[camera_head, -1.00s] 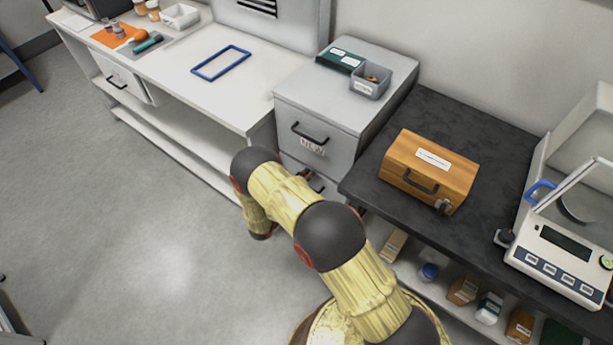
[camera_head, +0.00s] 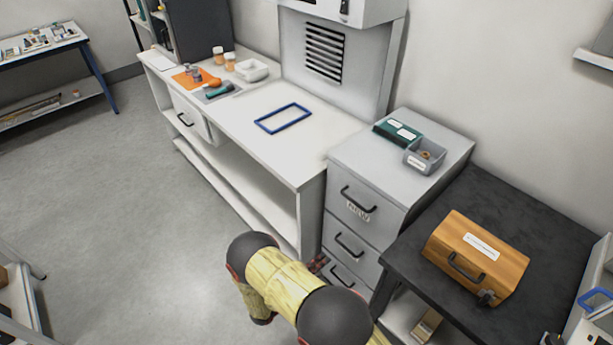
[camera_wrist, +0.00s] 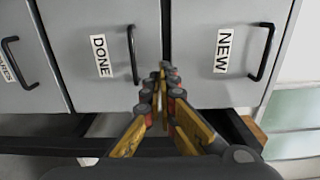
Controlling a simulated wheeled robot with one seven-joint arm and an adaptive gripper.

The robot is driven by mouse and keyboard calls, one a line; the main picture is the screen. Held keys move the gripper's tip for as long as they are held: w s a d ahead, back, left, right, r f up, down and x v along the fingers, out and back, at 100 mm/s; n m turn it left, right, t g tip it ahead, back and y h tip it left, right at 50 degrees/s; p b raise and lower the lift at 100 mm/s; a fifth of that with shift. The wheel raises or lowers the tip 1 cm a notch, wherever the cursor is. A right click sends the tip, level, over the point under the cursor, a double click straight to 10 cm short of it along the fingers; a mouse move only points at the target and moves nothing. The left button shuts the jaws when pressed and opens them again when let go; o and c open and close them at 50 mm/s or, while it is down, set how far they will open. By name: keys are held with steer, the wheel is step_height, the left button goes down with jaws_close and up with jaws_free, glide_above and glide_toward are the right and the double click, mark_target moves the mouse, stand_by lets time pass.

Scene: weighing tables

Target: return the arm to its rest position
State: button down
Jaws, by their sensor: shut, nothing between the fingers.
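My arm, yellow with dark joints, reaches up from the bottom of the head view, bent at the elbow. The gripper end is mostly hidden behind the arm there. In the wrist view my gripper (camera_wrist: 163,92) is shut, its yellow fingers together with nothing between them. It points at the grey drawer cabinet, in front of the gap between the drawer labelled DONE (camera_wrist: 85,25) and the drawer labelled NEW (camera_wrist: 200,70). I cannot tell whether the fingertips touch the cabinet. The cabinet (camera_head: 345,165) stands in the head view with its drawers looking closed.
A white bench (camera_head: 290,160) with a blue frame (camera_head: 283,118) stands left of the cabinet. A dark table (camera_head: 415,235) bearing a wooden box (camera_head: 475,255) stands right. A green box (camera_head: 397,132) and grey bin (camera_head: 424,156) sit on the cabinet. Open floor (camera_head: 130,190) lies left.

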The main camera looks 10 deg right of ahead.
steer(key=s+d+f+m+g, duration=0.3)
steer(key=s+d+m+g, duration=0.1)
steer(key=s+m, duration=0.35)
steer(key=s+r+m+g+y, duration=0.1)
steer(key=s+r+m+g, duration=0.6)
steer(key=m, duration=0.5)
steer(key=s+a+r+m+y, duration=0.1)
steer(key=s+r+m+y, duration=0.1)
steer(key=r+m+y, duration=0.35)
steer(key=s+a+r+m+g+y, duration=0.1)
steer(key=s+r+m+y, duration=0.15)
steer(key=r+m, duration=0.65)
steer(key=s+a+r+m+y, duration=0.1)
steer(key=s+r+m+y, duration=0.25)
steer(key=r, duration=0.65)
steer(key=s+d+r+m+t+y, duration=0.1)
steer(key=d+r+m+t, duration=0.1)
steer(key=r, duration=0.7)
steer(key=s+d+r+m+t+y, duration=0.1)
steer(key=s+d+r+m+t, duration=0.1)
steer(key=r+t, duration=0.3)
step_height(320, 180, up, 4)
steer(key=shift+s+d+r+m, duration=0.15)
steer(key=shift+d+r+m, duration=0.1)
steer(key=shift+d+m, duration=0.5)
